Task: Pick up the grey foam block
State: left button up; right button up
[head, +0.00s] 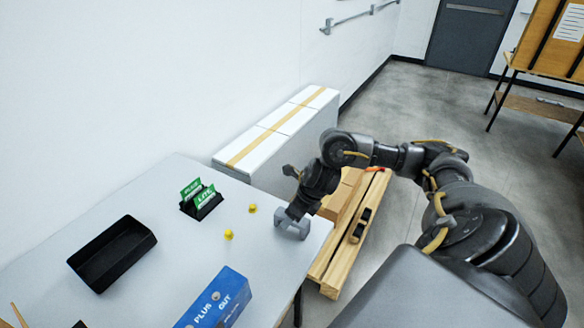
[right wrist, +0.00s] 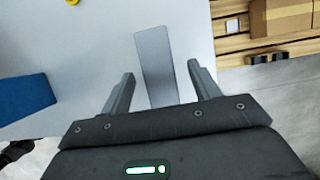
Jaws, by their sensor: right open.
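The grey foam block (right wrist: 155,60) is a long flat-topped grey piece on the light table in the right wrist view. My right gripper (right wrist: 160,74) is open, with one finger on each side of the block's near part and visible gaps to both. The block's near end is hidden behind the gripper body. In the head view my right gripper (head: 292,224) is low over the table's right edge; grey fingers and block are hard to tell apart there. My left gripper is not in view.
On the table (head: 150,195) are a black tray (head: 85,272), a black holder with green cards (head: 205,200), two yellow pieces (head: 228,235) and a blue box (head: 215,300). White boxes (head: 270,135) stand behind. A wooden pallet (head: 328,272) with cartons lies right of the table.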

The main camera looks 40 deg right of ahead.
jog(key=x, duration=0.4)
jog(key=shift+s+f, duration=0.1)
jog(key=shift+f, duration=0.2)
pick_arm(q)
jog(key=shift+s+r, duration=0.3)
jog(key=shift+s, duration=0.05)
pick_arm(e)
jog(key=c, duration=1.1)
jog(key=shift+o, duration=0.2)
jog(key=shift+r, duration=0.15)
